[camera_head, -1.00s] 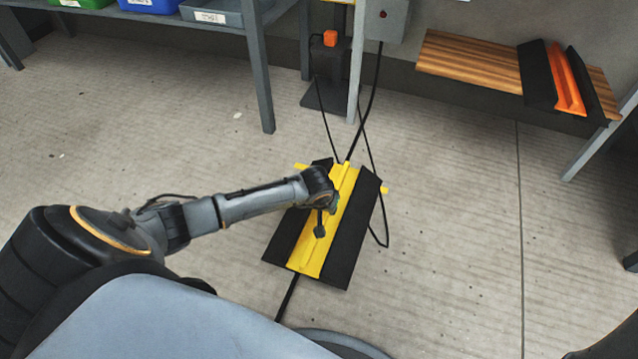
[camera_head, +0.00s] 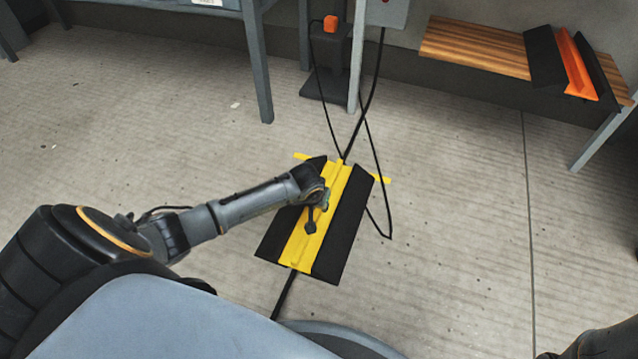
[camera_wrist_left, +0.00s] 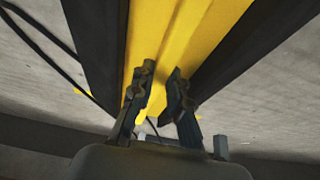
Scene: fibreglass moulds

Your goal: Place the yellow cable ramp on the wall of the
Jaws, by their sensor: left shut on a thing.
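The yellow cable ramp (camera_head: 316,228), with a yellow middle and black sloping sides, lies at mid-floor over a black cable. My left gripper (camera_head: 313,212) comes down on its yellow middle from the left. In the left wrist view, the ramp's yellow middle (camera_wrist_left: 185,28) runs between the two fingers of my left gripper (camera_wrist_left: 160,78), which is shut on its raised ridge. I cannot tell whether the ramp is clear of the floor. My right gripper is out of view.
Black cables (camera_head: 368,112) run from a grey box (camera_head: 388,12) down to the ramp. Yellow floor marks (camera_head: 382,180) show beside its far end. A wooden bench (camera_head: 470,48) at back right bears an orange and black ramp (camera_head: 577,68). A table leg (camera_head: 258,75) stands behind. Floor at right is clear.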

